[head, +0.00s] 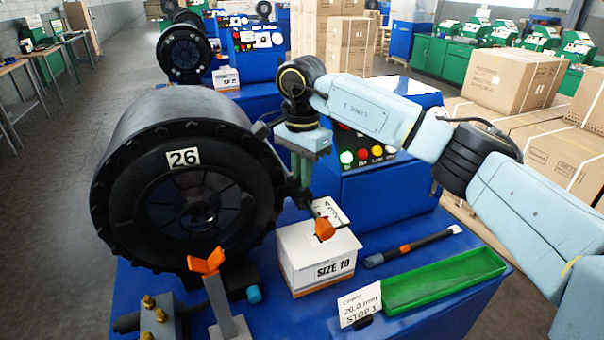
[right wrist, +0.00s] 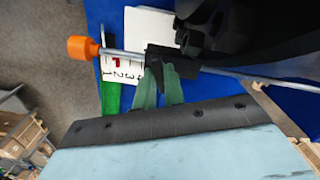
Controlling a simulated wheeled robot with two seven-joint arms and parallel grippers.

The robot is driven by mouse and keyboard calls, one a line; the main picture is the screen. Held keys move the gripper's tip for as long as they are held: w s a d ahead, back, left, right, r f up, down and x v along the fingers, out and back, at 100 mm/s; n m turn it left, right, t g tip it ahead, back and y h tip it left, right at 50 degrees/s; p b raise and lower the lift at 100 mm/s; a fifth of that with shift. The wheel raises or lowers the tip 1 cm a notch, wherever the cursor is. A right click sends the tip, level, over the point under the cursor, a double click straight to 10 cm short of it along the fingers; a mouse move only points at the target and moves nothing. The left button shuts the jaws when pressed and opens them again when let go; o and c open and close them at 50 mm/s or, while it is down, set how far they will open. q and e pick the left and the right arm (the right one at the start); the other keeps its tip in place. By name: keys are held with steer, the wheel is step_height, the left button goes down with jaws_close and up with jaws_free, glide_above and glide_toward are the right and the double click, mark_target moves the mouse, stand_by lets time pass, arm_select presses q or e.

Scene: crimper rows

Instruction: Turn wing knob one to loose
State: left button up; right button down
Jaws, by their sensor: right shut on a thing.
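My right gripper (head: 302,183) is beside the right edge of the black crimper head (head: 128,205), which carries the number 26. In the right wrist view its two green fingers (right wrist: 160,82) are shut on a small black piece (right wrist: 160,57) on a thin metal rod (right wrist: 122,53). I cannot tell whether this piece is wing knob one; its shape is mostly hidden. The rod ends in an orange cap (right wrist: 82,47), which also shows in the head view (head: 324,229). A white scale card (right wrist: 122,70) with numbers lies behind the rod. My left gripper is not in view.
A white SIZE 19 box (head: 318,265) stands under the rod's end. An orange V-shaped piece (head: 207,262) tops a grey post. Colored buttons are behind my gripper.

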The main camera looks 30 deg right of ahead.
steer(key=n, duration=0.6)
steer(key=shift+b, duration=0.3)
steer(key=n, duration=0.7)
steer(key=shift+n, duration=0.3)
steer(key=c, duration=1.5)
jaws_free()
steer(key=shift+r, duration=0.1)
step_height(320, 180, up, 13)
steer(key=shift+r+b, duration=0.15)
steer(key=shift+b, duration=0.35)
